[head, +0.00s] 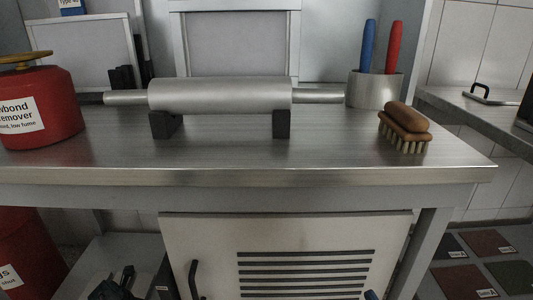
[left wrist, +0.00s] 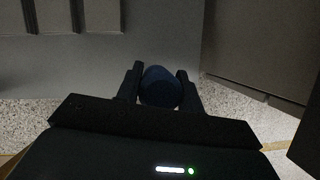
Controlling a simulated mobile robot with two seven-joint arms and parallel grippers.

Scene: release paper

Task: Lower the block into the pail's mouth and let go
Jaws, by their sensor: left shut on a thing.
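In the left wrist view my left gripper (left wrist: 160,88) is shut on a dark blue, rounded thing (left wrist: 160,86), held between its two black fingers. The view is dim, and I cannot tell whether this is the block. Pale speckled floor and grey panels lie beyond it. I make out no pail's mouth in either view. In the head view a small dark blue tip (head: 371,295) shows at the bottom edge, but I cannot tell what it belongs to. My right gripper is not in view.
The metal bench (head: 300,177) holds a red can (head: 55,115), a steel roller (head: 220,95), a cup (head: 375,90) with blue and red handles, and a brush (head: 405,125). Below are a vented cabinet (head: 215,250), a red container (head: 25,245) and a dark, unclear shape (head: 115,288).

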